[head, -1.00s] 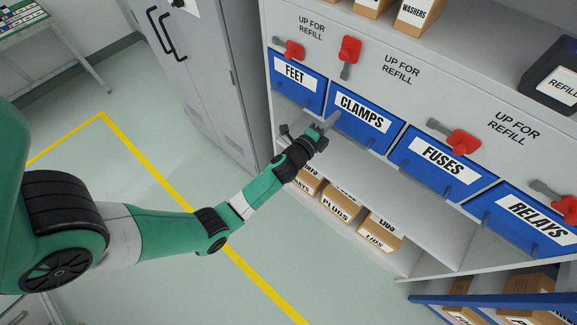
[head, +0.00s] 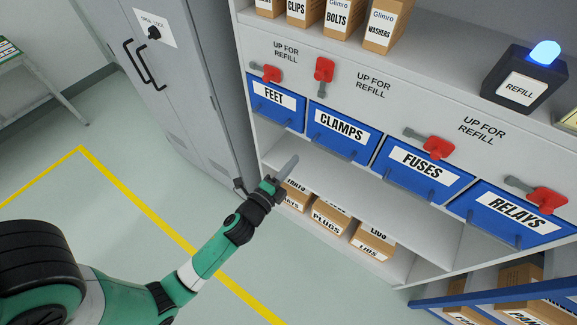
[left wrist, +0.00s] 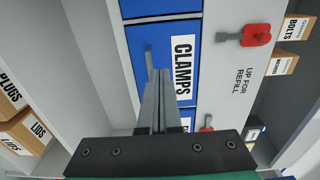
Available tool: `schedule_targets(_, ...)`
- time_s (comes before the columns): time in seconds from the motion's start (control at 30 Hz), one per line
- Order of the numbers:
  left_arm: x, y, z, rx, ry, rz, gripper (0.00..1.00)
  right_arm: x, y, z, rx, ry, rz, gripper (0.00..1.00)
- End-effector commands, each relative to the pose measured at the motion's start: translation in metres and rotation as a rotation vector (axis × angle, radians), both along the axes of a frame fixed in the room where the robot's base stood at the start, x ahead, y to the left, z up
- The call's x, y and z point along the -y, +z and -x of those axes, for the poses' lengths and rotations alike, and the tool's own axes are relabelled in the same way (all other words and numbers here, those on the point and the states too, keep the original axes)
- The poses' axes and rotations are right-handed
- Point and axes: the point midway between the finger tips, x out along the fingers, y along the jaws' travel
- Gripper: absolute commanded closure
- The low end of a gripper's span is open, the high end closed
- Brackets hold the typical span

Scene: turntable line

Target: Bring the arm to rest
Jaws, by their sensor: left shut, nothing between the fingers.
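My left arm reaches in from the left in the head view. Its gripper (head: 288,166) is shut and empty, in front of the shelf unit and below the blue CLAMPS bin (head: 337,148). In the left wrist view the two grey fingers (left wrist: 158,100) lie together and point toward the CLAMPS bin (left wrist: 150,35), overlapping its front in the picture. Nothing is between them. I cannot judge the exact gap to the bin. My right gripper is not in view.
Blue FEET (head: 276,105), FUSES (head: 422,168) and RELAYS (head: 510,218) bins line the shelf. The red lever over CLAMPS (head: 323,69) stands upright; the others lie slanted. A blue lamp (head: 545,52) glows on the REFILL box (head: 523,78). Open floor lies left of the grey cabinet.

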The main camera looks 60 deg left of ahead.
Motion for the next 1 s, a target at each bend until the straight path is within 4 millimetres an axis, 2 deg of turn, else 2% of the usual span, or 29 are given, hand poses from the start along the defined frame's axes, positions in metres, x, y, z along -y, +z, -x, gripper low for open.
schedule_targets(0.13,0.005,0.000,0.009,0.001,-0.001,0.000,1.00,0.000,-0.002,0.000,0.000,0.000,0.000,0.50)
schedule_targets(0.5,0.005,0.001,0.009,0.002,-0.002,0.000,1.00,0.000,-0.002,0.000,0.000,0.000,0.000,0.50)
schedule_targets(0.57,0.009,0.003,0.006,0.006,-0.012,-0.002,1.00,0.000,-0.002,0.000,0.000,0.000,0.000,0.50)
schedule_targets(0.63,0.015,0.017,-0.006,0.037,-0.033,-0.011,1.00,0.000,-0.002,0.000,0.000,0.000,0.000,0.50)
schedule_targets(0.67,0.017,0.027,-0.014,0.059,-0.043,-0.018,1.00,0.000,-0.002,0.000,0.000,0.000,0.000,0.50)
schedule_targets(0.77,0.031,0.084,-0.045,0.178,-0.089,-0.048,1.00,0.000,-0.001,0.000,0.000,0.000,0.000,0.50)
schedule_targets(0.87,0.051,0.165,-0.072,0.355,-0.146,-0.045,1.00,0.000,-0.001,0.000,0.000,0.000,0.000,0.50)
schedule_targets(0.9,0.059,0.200,-0.078,0.433,-0.169,-0.025,1.00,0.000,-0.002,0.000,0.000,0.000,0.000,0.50)
schedule_targets(0.97,0.072,0.253,-0.083,0.551,-0.210,0.027,1.00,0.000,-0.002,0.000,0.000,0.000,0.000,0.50)
schedule_targets(1.0,0.081,0.288,-0.082,0.632,-0.242,0.073,1.00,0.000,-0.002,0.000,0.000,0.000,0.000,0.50)
